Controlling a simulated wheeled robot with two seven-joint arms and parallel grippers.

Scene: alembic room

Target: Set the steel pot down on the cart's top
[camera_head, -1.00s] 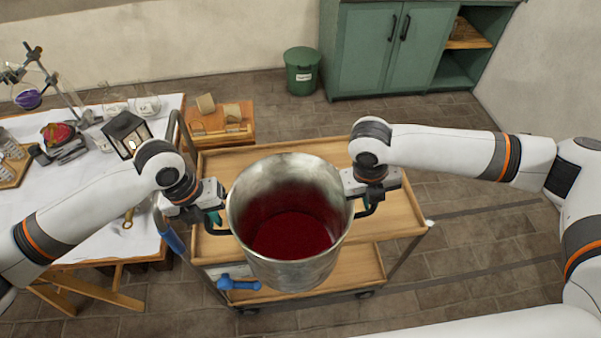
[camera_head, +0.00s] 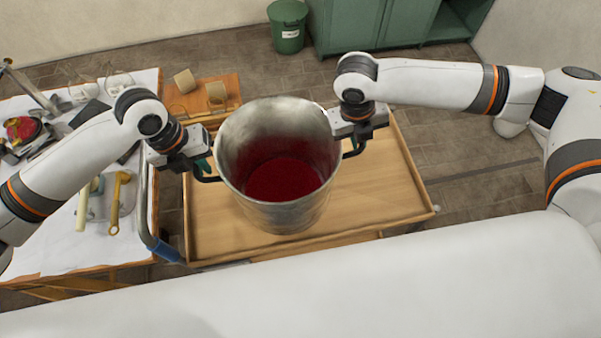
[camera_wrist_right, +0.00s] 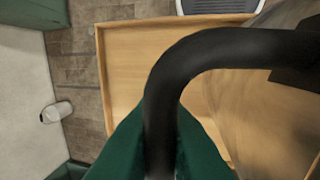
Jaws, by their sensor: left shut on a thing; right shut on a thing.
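The steel pot (camera_head: 283,215) is upright in the head view, with dark red contents inside. It is over the wooden top of the cart (camera_head: 385,205); I cannot tell whether its base touches. My left gripper (camera_head: 203,168) is shut on the pot's left handle. My right gripper (camera_head: 357,135) is shut on its right handle. In the right wrist view the black handle (camera_wrist_right: 175,85) passes between the green finger pads (camera_wrist_right: 165,145), with the blurred steel wall (camera_wrist_right: 285,85) at the right and the cart top (camera_wrist_right: 130,60) below.
A cloth-covered table (camera_head: 60,240) with tools and glassware stands left of the cart. A small wooden stand (camera_head: 200,98) is behind it. A green bin (camera_head: 288,25) and green cabinet (camera_head: 370,25) are at the back. The cart top is bare right of the pot.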

